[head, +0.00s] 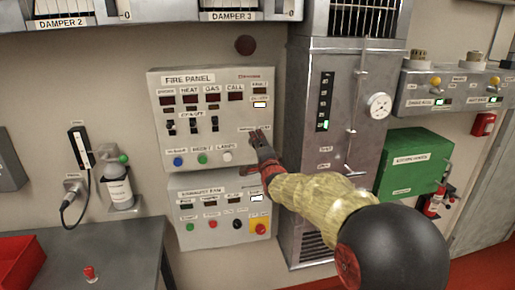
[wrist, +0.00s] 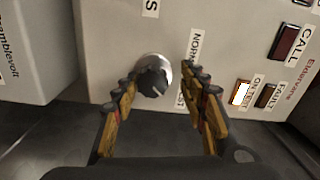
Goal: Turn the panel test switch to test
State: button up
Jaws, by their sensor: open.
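The fire panel (head: 168,140) is a pale box on the wall, with switches, displays and buttons. Its test switch (wrist: 154,76) shows in the wrist view as a round knob with a silver collar and a dark grip bearing a small pale mark. A label partly reading NORMAL (wrist: 196,45) is beside it, and another label next to it is partly covered by a finger. My gripper (wrist: 158,78) is open, with one finger on each side of the knob; contact cannot be told. In the head view my gripper (head: 261,139) is at the panel's lower right and hides the knob.
The exhaust fan panel (head: 215,222) is just below. A grey cabinet with a gauge (head: 379,105) stands close to the right of my gripper. A green box (head: 413,162) is farther right. A table (head: 125,250) is at lower left. A panel lamp (wrist: 240,92) is lit.

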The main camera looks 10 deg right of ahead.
jog(key=s+f, duration=0.1)
jog(key=s, duration=1.1)
jog(key=shift+f, duration=0.15)
jog(key=shift+a, duration=0.1)
